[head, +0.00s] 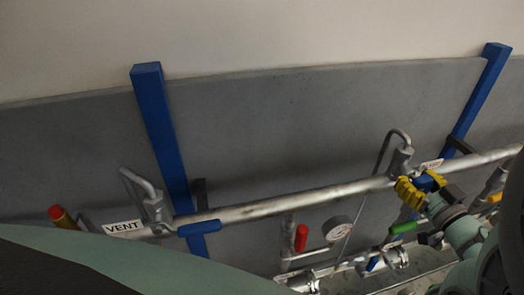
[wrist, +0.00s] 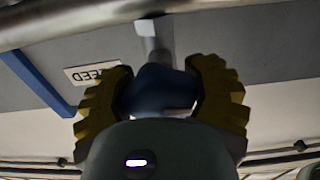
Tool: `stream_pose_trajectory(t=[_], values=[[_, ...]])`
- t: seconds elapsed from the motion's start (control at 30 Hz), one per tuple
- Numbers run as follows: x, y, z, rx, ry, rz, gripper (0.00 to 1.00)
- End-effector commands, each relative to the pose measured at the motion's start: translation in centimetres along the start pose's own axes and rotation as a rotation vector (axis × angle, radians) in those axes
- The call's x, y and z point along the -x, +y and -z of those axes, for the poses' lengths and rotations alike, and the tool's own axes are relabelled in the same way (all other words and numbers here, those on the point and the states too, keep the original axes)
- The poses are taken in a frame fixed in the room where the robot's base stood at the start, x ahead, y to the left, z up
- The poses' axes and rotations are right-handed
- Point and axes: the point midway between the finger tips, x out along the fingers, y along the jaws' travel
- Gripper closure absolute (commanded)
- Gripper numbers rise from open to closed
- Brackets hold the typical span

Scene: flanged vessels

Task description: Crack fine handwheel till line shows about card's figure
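A blue handwheel (head: 428,182) is on the pipe fitting by the right-hand label in the head view. My gripper (head: 420,188), with yellow ribbed fingers, is around it. In the wrist view the blue handwheel (wrist: 160,88) sits between the two yellow fingers (wrist: 160,100), which appear to press on its sides. A round white-faced gauge (head: 337,228) stands on the lower line; its needle reading is too small to tell. A card with a figure is not visible.
A long silver pipe (head: 290,204) runs across, with a VENT label (head: 123,227) and a blue lever (head: 199,228). A FEED label (wrist: 95,74) is beside the handwheel. Red (head: 301,237) and green (head: 403,228) handles are close below. A grey panel (head: 290,130) stands behind.

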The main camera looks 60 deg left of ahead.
Motion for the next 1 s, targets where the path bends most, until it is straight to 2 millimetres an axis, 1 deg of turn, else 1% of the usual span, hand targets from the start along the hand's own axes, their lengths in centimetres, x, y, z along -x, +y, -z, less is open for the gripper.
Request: stream_pose_trajectory(t=[0.03, 0.07, 0.1, 0.27, 0.4, 0.63, 0.97, 1.0], values=[[0.08, -0.01, -0.16, -0.001, -0.003, -0.001, 0.78], [0.09, 0.00, -0.16, -0.001, -0.003, -0.001, 0.81], [0.10, 0.00, -0.17, -0.001, -0.004, -0.001, 0.81], [0.15, 0.03, -0.41, 0.013, -0.005, -0.002, 0.82], [0.25, 0.12, -0.90, 0.089, -0.008, -0.004, 0.82], [0.24, 0.21, -0.64, 0.217, -0.007, -0.006, 0.82], [0.28, 0.27, -0.39, 0.235, -0.010, -0.009, 0.82], [0.28, 0.28, -0.39, 0.235, -0.010, -0.009, 0.43]])
